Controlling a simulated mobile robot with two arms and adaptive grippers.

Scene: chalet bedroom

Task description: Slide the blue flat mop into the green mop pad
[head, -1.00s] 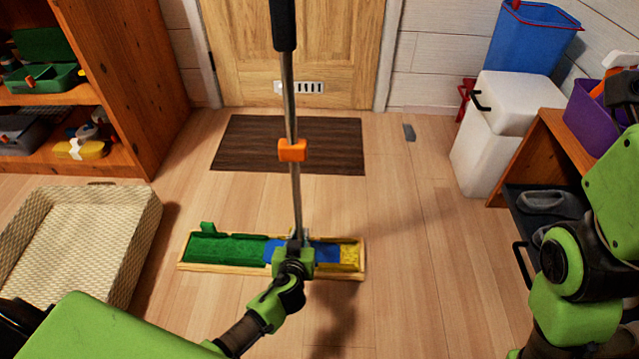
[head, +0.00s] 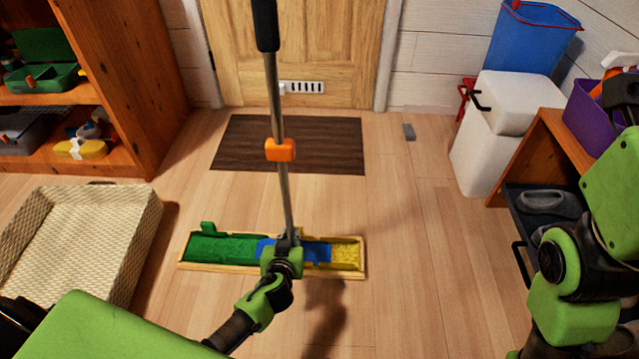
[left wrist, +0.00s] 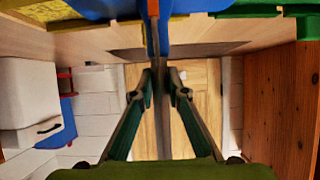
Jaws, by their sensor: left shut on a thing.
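The blue flat mop has its blue head (head: 318,252) low in a shallow wooden tray on the floor, and its metal pole (head: 277,110) stands up, leaning left at the top. The green mop pad (head: 215,248) lies in the left part of the same tray. The head's left end meets the pad's right end; I cannot tell whether it is inside. My left gripper (head: 284,258) is shut on the pole just above the head. In the left wrist view, the fingers (left wrist: 160,75) close around the pole, with the blue head above.
A yellow pad (head: 347,254) fills the tray's right end. A woven basket (head: 140,235) stands to the left. A dark mat (head: 335,150) lies before the door. A white bin (head: 480,150) and a wooden shelf stand right. Floor right of the tray is clear.

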